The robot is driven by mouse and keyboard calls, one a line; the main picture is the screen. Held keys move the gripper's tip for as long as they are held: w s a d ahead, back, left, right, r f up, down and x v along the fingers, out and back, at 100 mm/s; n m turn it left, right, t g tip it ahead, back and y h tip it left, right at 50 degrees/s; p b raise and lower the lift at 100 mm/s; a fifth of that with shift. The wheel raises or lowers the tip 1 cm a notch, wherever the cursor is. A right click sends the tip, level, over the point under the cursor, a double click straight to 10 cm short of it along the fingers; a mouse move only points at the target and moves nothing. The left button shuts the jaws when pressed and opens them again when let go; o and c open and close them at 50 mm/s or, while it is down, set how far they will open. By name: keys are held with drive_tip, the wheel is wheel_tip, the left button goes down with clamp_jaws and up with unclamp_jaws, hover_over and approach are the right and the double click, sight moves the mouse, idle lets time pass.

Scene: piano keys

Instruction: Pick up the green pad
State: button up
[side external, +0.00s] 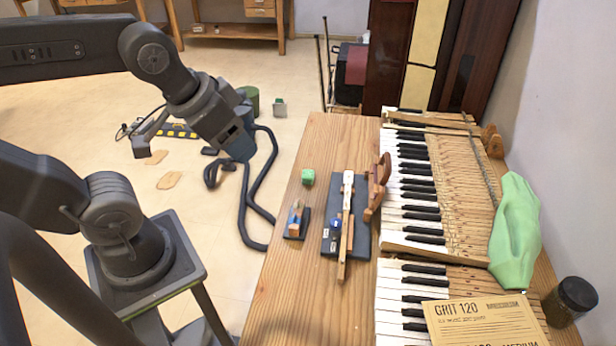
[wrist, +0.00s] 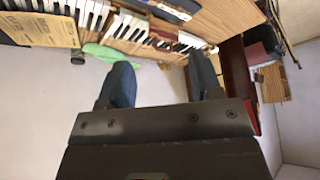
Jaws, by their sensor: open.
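A small bright green block (side external: 308,177), which looks like the green pad, sits on the wooden table near its left edge in the side external view. I cannot make it out in the wrist view. My gripper (wrist: 162,82) shows in the wrist view with its two dark fingers spread wide and nothing between them. In the side external view the end of my arm hangs over the floor left of the table, apart from the green block.
A small dark block (side external: 297,221) and a dark tray (side external: 330,238) with a wooden key part lie near the green block. Piano keys (side external: 413,190) fill the table's right side. A pale green cloth (side external: 515,235), sandpaper (side external: 480,322) and a dark jar (side external: 571,298) lie beyond.

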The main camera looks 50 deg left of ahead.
drive_tip(key=shift+o, duration=0.5)
drive_tip(key=n+g, duration=0.6)
drive_tip(key=n, duration=0.3)
hover_over(308, 173)
wheel_tip(308, 173, down, 18)
drive_tip(key=f, duration=0.8)
drive_tip(key=shift+w, duration=0.2)
drive_tip(key=shift+s+f, duration=0.15)
drive_tip(key=shift+f, duration=1.25)
drive_tip(key=shift+s+f, duration=0.1)
drive_tip(key=shift+f, duration=1.3)
